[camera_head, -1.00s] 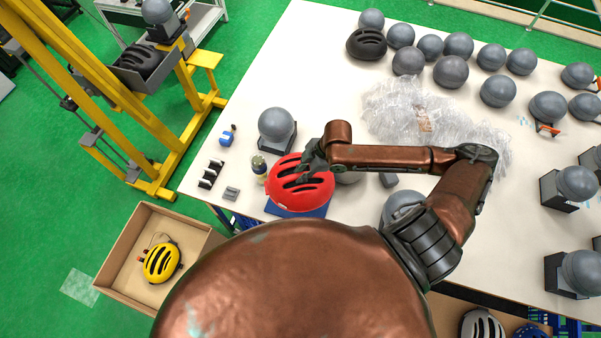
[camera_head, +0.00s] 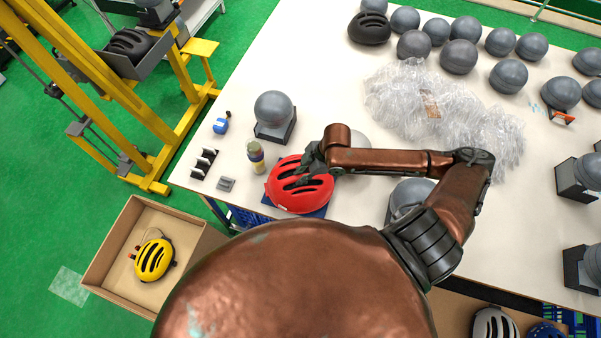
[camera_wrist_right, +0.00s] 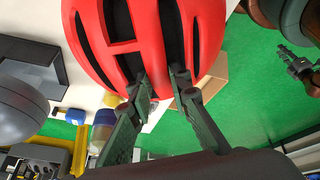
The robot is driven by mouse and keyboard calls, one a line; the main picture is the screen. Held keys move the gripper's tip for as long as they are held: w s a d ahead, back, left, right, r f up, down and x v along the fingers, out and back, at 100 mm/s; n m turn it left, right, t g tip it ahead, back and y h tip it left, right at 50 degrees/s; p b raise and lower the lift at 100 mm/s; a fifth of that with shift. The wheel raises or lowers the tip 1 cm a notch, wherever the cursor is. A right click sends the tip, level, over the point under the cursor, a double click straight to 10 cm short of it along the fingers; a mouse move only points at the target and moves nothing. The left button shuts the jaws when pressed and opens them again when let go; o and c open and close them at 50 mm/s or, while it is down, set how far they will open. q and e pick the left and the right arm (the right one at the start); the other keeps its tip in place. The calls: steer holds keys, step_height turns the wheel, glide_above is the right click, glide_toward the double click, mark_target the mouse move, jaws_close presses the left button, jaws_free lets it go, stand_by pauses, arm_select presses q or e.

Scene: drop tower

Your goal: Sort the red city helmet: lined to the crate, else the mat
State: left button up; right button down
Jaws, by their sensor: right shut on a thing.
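The red city helmet (camera_head: 299,190) hangs shell-up at the front edge of the white table. My right gripper (camera_head: 309,170) is shut on it from above. In the right wrist view, the fingertips (camera_wrist_right: 160,84) reach into a vent slot of the red shell (camera_wrist_right: 150,30). The helmet's inside is hidden, so I cannot tell whether it is lined. A blue mat (camera_head: 318,213) shows partly beneath the helmet. A blue crate (camera_head: 247,217) shows partly below the table edge. My left gripper appears at the right of the wrist view (camera_wrist_right: 301,68), its fingers unclear.
Several grey headforms stand on the table (camera_head: 330,75), one (camera_head: 273,110) near the helmet. A small bottle (camera_head: 256,158) stands just left of the helmet. A cardboard box (camera_head: 112,243) with a yellow helmet (camera_head: 154,259) is on the floor. Clear plastic wrap (camera_head: 440,108) lies behind my arm.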

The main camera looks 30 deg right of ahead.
steer(key=shift+f, duration=0.9)
stand_by(0.3)
steer(key=c, duration=1.7)
jaws_free()
steer(key=c, duration=0.3)
steer(key=shift+c, duration=0.2)
steer(key=shift+r, duration=0.1)
steer(key=shift+r+p, duration=3.9)
steer(key=shift+p, duration=0.45)
